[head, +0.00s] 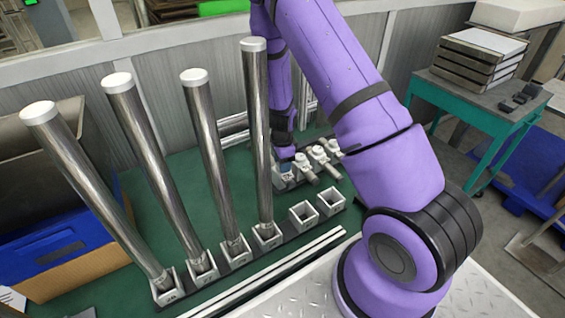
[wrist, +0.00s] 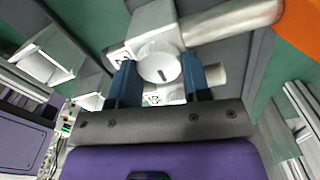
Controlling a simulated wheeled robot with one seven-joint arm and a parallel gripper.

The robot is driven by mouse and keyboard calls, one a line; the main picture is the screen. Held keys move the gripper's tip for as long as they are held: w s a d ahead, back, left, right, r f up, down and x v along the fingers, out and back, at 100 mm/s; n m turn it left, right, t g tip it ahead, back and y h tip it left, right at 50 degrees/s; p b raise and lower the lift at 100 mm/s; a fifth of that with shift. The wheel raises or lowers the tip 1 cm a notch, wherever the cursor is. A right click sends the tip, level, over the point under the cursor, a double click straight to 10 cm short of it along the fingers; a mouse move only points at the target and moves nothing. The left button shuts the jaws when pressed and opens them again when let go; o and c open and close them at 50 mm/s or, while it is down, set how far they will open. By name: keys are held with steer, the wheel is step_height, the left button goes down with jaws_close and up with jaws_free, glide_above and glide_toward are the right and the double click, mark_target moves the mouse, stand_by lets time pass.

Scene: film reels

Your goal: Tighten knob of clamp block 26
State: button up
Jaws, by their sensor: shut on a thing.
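In the wrist view, a round white knob (wrist: 158,64) with a short dark slot sits on a pale clamp block (wrist: 152,22). My gripper (wrist: 161,72) has its two blue fingers on either side of the knob and is shut on it. A metal cylinder (wrist: 235,20) extends right from the block. In the head view, my gripper (head: 287,162) is down at a row of clamp blocks with white knobs (head: 318,153) behind the tall posts. The gripped knob is hidden there by my gripper. I cannot read the block's number.
Several tall steel posts (head: 205,150) with white caps stand in sockets left of my arm. Two empty square sockets (head: 303,213) sit in the front row. A blue and orange box (head: 60,245) is at left. A teal table (head: 480,110) with stacked trays stands at right.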

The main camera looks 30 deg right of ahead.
stand_by(0.4)
steer(key=o, duration=0.9)
steer(key=shift+r, duration=0.1)
step_height(320, 180, up, 11)
steer(key=shift+f, duration=0.2)
